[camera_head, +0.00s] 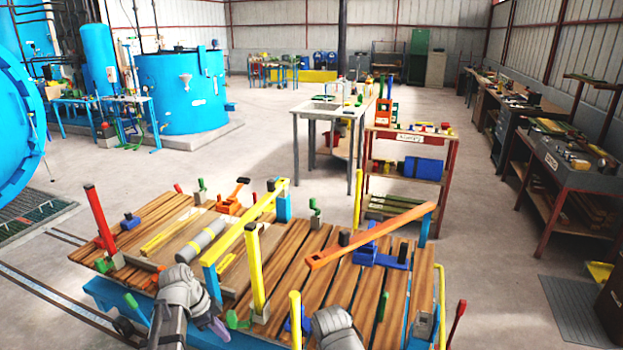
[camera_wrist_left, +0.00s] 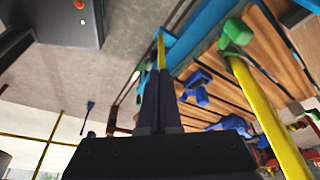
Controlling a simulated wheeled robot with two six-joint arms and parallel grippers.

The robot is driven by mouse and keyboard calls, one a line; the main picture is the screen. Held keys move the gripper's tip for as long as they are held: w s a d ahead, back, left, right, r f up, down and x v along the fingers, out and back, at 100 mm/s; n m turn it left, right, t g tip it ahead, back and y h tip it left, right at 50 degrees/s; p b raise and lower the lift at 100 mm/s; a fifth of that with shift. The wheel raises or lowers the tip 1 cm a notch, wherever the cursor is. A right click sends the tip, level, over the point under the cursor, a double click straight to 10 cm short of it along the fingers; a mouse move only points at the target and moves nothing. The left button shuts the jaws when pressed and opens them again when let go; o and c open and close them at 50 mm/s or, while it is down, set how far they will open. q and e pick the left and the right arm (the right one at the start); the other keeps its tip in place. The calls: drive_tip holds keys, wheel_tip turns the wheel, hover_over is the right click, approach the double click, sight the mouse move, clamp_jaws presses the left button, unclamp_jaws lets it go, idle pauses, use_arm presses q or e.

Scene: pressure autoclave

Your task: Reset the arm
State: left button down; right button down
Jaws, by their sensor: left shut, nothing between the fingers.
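My left arm comes in at the lower left of the head view, and its small dark gripper (camera_head: 217,325) hangs beside the near edge of the wooden-slatted workbench (camera_head: 284,268). In the left wrist view the two dark fingers of my left gripper (camera_wrist_left: 158,85) are pressed together with nothing between them. A yellow bar (camera_wrist_left: 161,50) shows just past the fingertips; I cannot tell whether they touch it. Part of my right arm shows at the bottom middle of the head view, but its gripper is out of frame.
Upright yellow posts (camera_head: 257,270), a yellow rail (camera_head: 245,225) and an orange bar (camera_head: 370,235) rise from the bench. A grey cylinder (camera_head: 201,240) lies on it. A red-framed shelf (camera_head: 408,165) stands behind. The floor to the right (camera_head: 490,240) is largely clear.

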use_arm(q)
drive_tip(key=s+d+f+n+g+y, duration=0.1)
drive_tip(key=s+d+n+y, duration=0.4)
drive_tip(key=s+d+n, duration=0.5)
drive_tip(key=s+d, duration=0.4)
drive_tip(key=d, duration=0.3)
drive_tip(key=shift+n, duration=0.3)
